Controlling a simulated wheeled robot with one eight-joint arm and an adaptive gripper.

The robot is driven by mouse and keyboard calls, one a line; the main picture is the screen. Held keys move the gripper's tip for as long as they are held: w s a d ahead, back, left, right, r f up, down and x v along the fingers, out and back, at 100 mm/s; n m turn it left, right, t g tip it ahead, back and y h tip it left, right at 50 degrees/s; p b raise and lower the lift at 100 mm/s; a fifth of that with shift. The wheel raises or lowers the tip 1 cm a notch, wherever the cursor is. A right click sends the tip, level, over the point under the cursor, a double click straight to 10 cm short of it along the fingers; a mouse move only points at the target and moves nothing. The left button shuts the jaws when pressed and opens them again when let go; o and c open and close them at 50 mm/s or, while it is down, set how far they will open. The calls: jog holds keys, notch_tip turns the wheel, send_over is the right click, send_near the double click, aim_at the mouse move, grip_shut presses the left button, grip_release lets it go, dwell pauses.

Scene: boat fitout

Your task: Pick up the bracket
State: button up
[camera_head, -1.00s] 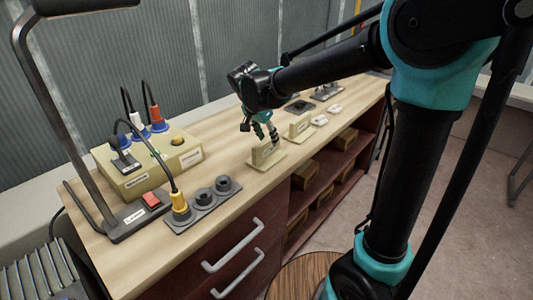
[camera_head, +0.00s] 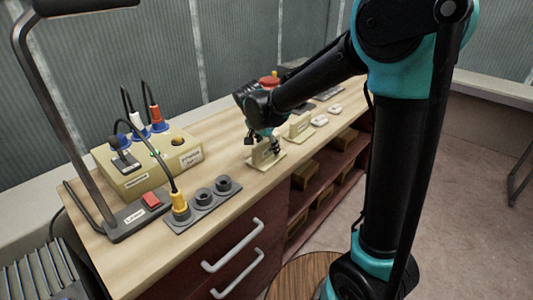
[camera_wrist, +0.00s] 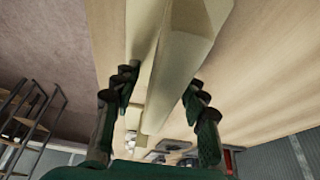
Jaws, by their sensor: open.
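A cream bracket (camera_head: 267,158) with an upright plate on a flat base stands on the wooden workbench (camera_head: 225,140). My gripper (camera_head: 270,144) is low over it, fingers pointing down, hiding part of its upright plate. In the wrist view, a long cream piece (camera_wrist: 178,55), which looks like this bracket, runs between the fingers of my gripper (camera_wrist: 160,88). The fingers are open, one on each side, with a visible gap at the right. I cannot tell whether the left finger touches it. A second similar cream bracket (camera_head: 300,127) stands just beyond.
A grey socket strip (camera_head: 204,205) with a yellow plug, a cream connector box (camera_head: 150,168) with cables and a lamp stand (camera_head: 60,125) are at left. Small white pieces (camera_head: 320,121) lie beyond the brackets. Open shelves are under the bench's right part.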

jog(key=shift+f, duration=0.2)
grip_shut()
jog(key=shift+r, duration=0.15)
dwell(0.4)
